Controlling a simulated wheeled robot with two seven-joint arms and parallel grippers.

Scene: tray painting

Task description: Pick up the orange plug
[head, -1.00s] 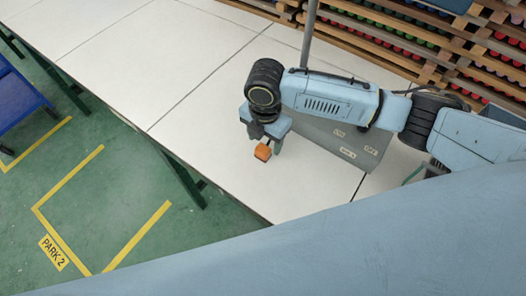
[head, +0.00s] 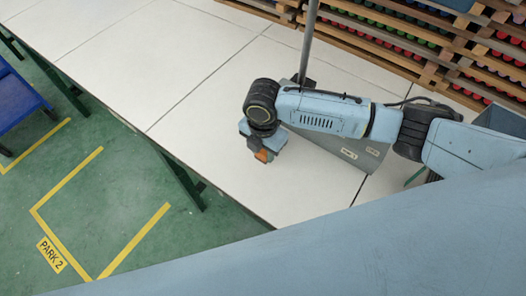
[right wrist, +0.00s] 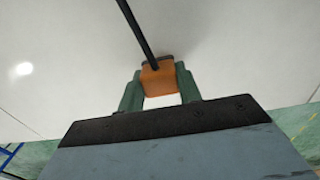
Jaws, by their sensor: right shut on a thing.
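The orange plug (right wrist: 158,82) is between the two green fingers of my right gripper (right wrist: 159,86) in the right wrist view, and the fingers are shut on it. A dark cable or rod runs up from the plug in that view. In the head view the orange plug (head: 263,156) shows just below the right gripper (head: 262,150), over the white table (head: 215,140) near its front edge. The wrist hides part of it there. I cannot tell whether the plug touches the table. My left gripper is not in view.
A grey box with labels (head: 362,157) stands right of the gripper, partly behind my arm. A grey pole (head: 307,45) rises behind it. Wooden racks with coloured items (head: 420,45) line the back. The table's left part is clear. A blue cart (head: 18,108) stands at far left.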

